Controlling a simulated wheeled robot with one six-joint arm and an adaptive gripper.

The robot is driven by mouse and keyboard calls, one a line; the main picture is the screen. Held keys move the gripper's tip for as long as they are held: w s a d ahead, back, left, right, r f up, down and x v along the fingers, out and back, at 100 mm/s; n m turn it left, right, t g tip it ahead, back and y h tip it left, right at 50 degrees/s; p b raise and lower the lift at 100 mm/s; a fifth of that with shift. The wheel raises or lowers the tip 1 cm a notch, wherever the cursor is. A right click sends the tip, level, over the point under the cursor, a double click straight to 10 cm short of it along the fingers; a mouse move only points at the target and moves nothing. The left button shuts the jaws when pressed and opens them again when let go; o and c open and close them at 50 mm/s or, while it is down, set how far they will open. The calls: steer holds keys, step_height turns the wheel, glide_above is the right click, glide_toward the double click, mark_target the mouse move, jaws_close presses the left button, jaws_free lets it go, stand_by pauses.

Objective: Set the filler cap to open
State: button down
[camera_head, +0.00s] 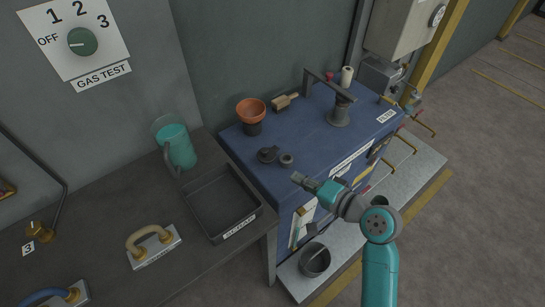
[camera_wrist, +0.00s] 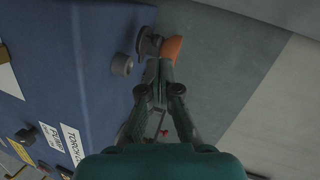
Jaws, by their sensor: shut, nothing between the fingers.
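A dark round cap (camera_head: 268,154) sits on the near left part of the blue cabinet's top (camera_head: 310,150), and looks like the filler cap. A small grey round fitting (camera_head: 286,160) is right beside it. Whether the cap is open or closed I cannot tell. My gripper (camera_head: 300,179) is apart from both, to the lower right of the grey fitting. In the wrist view my gripper (camera_wrist: 160,68) has its fingers together and empty. A grey short cylinder (camera_wrist: 122,64) shows left of the fingertips, and the fingers partly hide what lies behind them.
An orange funnel-like bowl (camera_head: 251,106) stands behind the cap. A black crank post (camera_head: 339,115) is at the back right. A black tray (camera_head: 222,203) and a teal jug (camera_head: 178,150) are on the bench at left. A bucket (camera_head: 314,260) stands below.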

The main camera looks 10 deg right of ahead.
steer(key=n, duration=0.4)
steer(key=n+t+h, duration=0.2)
steer(key=n, duration=0.8)
glide_toward(264, 151)
steer(key=x, duration=0.6)
steer(key=shift+w+d+f, duration=0.25)
steer(key=shift+f, duration=0.1)
steer(key=shift+w+a, duration=0.3)
steer(key=shift+w, duration=0.1)
steer(key=shift+r+y, duration=0.15)
steer(key=shift+y, duration=0.15)
